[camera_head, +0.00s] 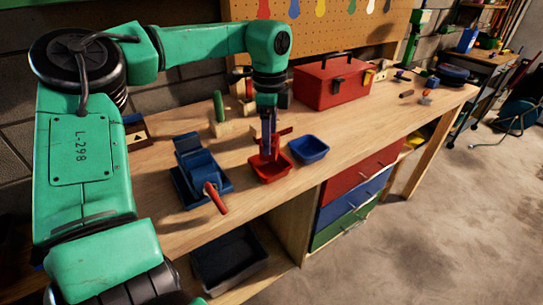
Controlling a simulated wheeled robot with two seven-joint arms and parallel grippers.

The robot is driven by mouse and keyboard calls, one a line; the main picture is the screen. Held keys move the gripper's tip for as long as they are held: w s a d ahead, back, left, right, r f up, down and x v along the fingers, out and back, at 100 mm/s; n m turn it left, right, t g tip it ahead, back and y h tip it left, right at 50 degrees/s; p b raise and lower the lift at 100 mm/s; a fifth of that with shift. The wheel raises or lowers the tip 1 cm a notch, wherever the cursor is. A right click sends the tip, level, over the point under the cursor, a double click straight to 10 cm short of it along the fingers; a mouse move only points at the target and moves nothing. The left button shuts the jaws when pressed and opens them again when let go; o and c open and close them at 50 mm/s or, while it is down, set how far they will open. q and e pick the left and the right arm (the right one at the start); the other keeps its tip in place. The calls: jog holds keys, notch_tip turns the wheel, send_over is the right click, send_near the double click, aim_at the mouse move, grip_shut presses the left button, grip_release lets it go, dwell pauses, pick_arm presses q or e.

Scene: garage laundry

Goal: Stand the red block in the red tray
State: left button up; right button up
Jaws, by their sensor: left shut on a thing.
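The red tray (267,173) lies on the wooden workbench, near its front edge, with its rim visible. My left gripper (269,138) reaches down from above over this tray and is shut on the red block (266,153). The block is small and partly hidden by the fingers. It appears upright in or just above the tray; I cannot tell whether it touches the tray floor. My right gripper is not in view.
A blue tray (309,152) sits just right of the red one. A blue vise (196,158) with a red handle stands to the left. A red toolbox (325,88) and a green peg (218,106) stand behind. The bench front right of the blue tray is clear.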

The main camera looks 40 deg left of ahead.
pick_arm(q)
notch_tip(320, 180, down, 5)
jog(key=shift+s+d+f+p, duration=0.1)
jog(key=shift+f+p, duration=0.1)
jog(key=shift+p, duration=0.1)
jog(key=shift+f, duration=0.15)
jog(key=shift+f+b, duration=0.15)
jog(key=shift+b, duration=0.15)
jog(key=o, duration=1.1)
notch_tip(320, 180, up, 12)
jog(key=shift+r, duration=0.25)
jog(key=shift+f, duration=0.1)
